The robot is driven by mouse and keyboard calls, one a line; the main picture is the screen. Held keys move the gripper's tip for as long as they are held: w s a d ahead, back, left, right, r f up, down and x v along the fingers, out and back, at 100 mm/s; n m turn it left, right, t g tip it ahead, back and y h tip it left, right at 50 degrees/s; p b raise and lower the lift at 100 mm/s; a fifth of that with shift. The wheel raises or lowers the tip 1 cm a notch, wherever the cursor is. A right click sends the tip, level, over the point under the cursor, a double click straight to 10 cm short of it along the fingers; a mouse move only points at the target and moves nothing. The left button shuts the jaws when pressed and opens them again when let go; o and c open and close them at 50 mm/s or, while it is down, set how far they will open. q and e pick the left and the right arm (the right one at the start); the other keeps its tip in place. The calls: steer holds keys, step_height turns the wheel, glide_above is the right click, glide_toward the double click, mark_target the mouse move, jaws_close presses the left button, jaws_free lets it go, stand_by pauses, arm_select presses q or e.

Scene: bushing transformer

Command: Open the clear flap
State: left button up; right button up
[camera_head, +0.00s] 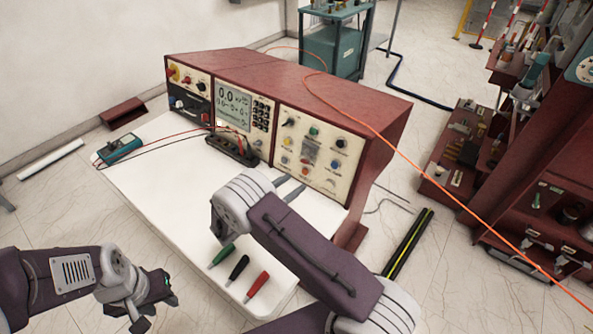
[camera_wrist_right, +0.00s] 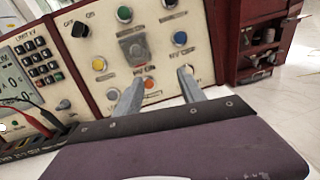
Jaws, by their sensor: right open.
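The clear flap (camera_head: 311,147) is a small greyish, see-through cover on the right-hand cream panel of the red test console. It also shows in the right wrist view (camera_wrist_right: 134,47), where it looks closed over the panel, between the two fingers and above them. My right gripper (camera_head: 290,187) is in front of that panel with its fingers apart and nothing between them. In the right wrist view the fingers (camera_wrist_right: 159,90) point at the panel below the flap. My left gripper (camera_head: 153,302) hangs at the lower left, away from the console; its finger gap is unclear.
Buttons and knobs surround the flap. The white table (camera_head: 165,195) carries green, black and red screwdrivers (camera_head: 239,267), a teal multimeter (camera_head: 120,148) and a dark terminal block (camera_head: 231,149) with leads. An orange cable (camera_head: 395,151) runs over the console.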

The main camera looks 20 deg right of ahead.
mark_target(307, 154)
steer(key=w+d+n+t, duration=0.1)
steer(key=w+d, duration=0.2)
steer(key=w+d+t, duration=0.1)
steer(key=w+d, duration=0.1)
steer(key=w, duration=0.1)
steer(key=shift+w+d+f+n+p, duration=0.1)
steer(key=shift+w+d+n+p, duration=0.2)
steer(key=shift+w+d+n, duration=0.1)
jaws_close()
